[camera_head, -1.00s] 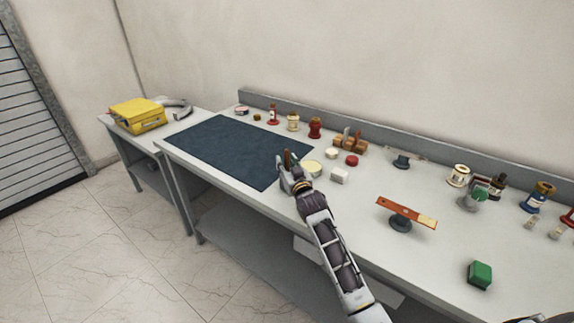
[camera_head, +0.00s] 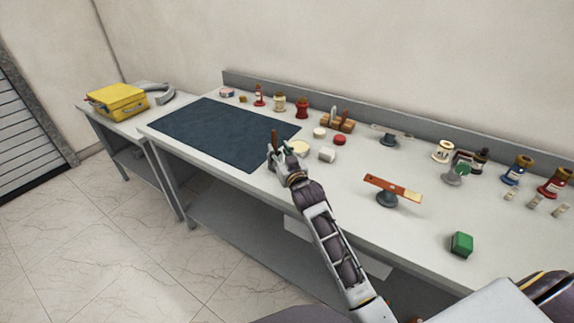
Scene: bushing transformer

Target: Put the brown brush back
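My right gripper (camera_head: 276,151) is above the bench near the right edge of the dark mat. It appears shut on a slim brown upright piece, which looks like the brown brush (camera_head: 274,136). The brush's lower part is hidden by the fingers. A brown wooden holder (camera_head: 345,126) with several upright tools stands to the right and farther back, apart from the gripper. My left gripper is not in view.
A cream round lid (camera_head: 299,147), a white block (camera_head: 327,155) and a red round piece (camera_head: 339,140) lie between gripper and holder. An orange-brown bar (camera_head: 393,188) sits farther right. The dark mat (camera_head: 215,130) is clear.

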